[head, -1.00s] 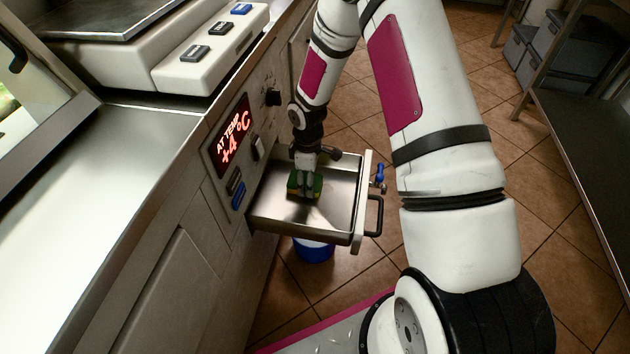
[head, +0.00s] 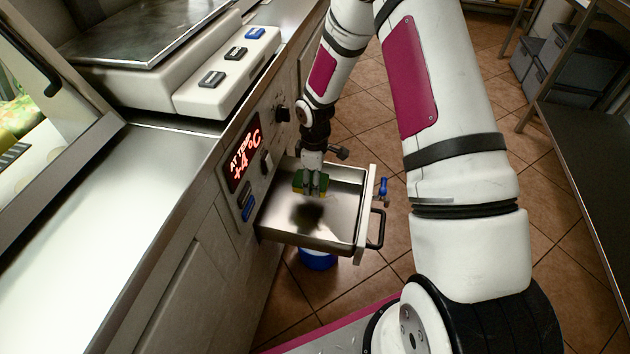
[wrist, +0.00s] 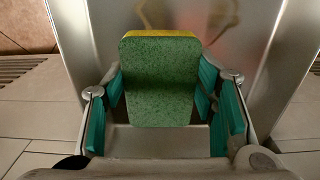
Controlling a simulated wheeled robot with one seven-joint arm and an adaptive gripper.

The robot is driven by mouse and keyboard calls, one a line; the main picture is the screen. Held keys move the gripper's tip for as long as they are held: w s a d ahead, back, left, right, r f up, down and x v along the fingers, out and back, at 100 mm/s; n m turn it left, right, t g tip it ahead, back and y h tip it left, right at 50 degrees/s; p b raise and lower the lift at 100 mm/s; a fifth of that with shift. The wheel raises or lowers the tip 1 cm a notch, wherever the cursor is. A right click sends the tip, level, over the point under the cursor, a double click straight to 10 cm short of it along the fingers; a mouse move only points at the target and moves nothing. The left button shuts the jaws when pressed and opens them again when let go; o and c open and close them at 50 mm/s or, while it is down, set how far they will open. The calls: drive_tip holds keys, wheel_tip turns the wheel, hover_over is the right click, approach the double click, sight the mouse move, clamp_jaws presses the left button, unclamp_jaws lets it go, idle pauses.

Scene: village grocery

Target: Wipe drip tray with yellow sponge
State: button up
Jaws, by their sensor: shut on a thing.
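The drip tray (head: 340,222) is a shallow metal drawer, pulled out from the counter front, with a black handle at its right. My gripper (head: 313,187) is over the tray, pointing down. It is shut on the sponge (head: 299,180), which is green with a yellow layer. A dark shadow lies on the tray floor apart from the sponge, so the sponge looks held above the tray. In the wrist view the sponge (wrist: 158,85) shows its green face and yellow edge between the teal finger pads. The tray floor directly behind the sponge is hidden there.
The counter front with a red lit display (head: 245,152) and knobs borders the tray at left. A blue valve (head: 382,188) sits by the tray's right side. A blue bucket (head: 318,259) stands below. A scale (head: 190,85) rests on the counter.

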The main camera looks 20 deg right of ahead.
drive_tip(key=shift+r, duration=0.15)
drive_tip(key=shift+r+p, duration=1.2)
drive_tip(key=shift+r, duration=0.35)
